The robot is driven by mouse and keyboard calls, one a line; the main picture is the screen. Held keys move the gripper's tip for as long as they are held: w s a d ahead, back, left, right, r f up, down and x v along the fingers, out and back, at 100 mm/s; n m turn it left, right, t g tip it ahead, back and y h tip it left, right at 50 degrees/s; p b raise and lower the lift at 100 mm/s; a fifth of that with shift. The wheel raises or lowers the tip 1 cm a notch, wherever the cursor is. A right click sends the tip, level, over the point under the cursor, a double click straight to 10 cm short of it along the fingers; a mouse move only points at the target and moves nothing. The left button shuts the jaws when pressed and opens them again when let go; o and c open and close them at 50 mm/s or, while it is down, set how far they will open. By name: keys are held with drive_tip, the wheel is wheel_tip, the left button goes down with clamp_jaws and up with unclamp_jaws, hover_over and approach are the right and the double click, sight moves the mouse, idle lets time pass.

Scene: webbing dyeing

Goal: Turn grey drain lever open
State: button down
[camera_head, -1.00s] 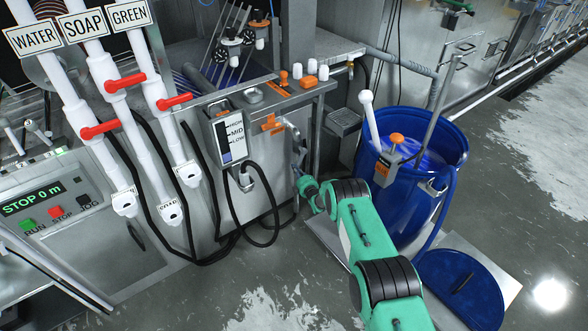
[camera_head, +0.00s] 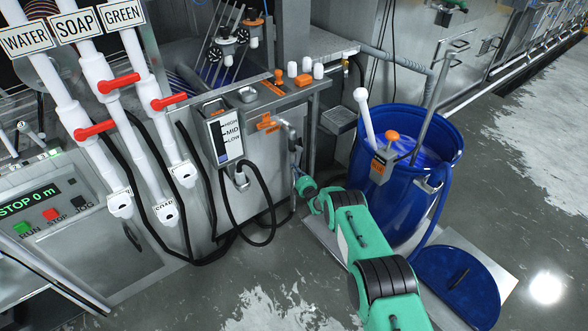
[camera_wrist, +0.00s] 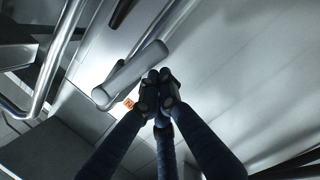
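The grey drain lever looks like the short grey bar (camera_wrist: 132,75) in the wrist view, beside a bent metal pipe. In the head view, a small grey bent fitting (camera_head: 290,132) sits at the right end of the steel tank front, but I cannot clearly separate lever from pipe there. My gripper (camera_wrist: 158,92) has its dark fingertips together, just to the right of the bar's lower side, with nothing seen between them. I cannot tell if they touch the bar. In the head view my gripper (camera_head: 297,172) is small, just below the fitting.
A blue barrel (camera_head: 410,190) with a white-handled tool stands right of the tank. A blue lid (camera_head: 460,285) lies on the floor beside it. A black hose (camera_head: 262,205) loops in front of the tank. A level gauge (camera_head: 226,135) and red-handled white pipes (camera_head: 130,90) are at left.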

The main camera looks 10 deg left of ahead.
drive_tip(key=s+d+r+p, duration=0.1)
drive_tip(key=s+p, duration=0.3)
drive_tip(key=s, duration=0.7)
drive_tip(key=shift+s+d+r, duration=0.15)
drive_tip(key=shift+d, duration=0.55)
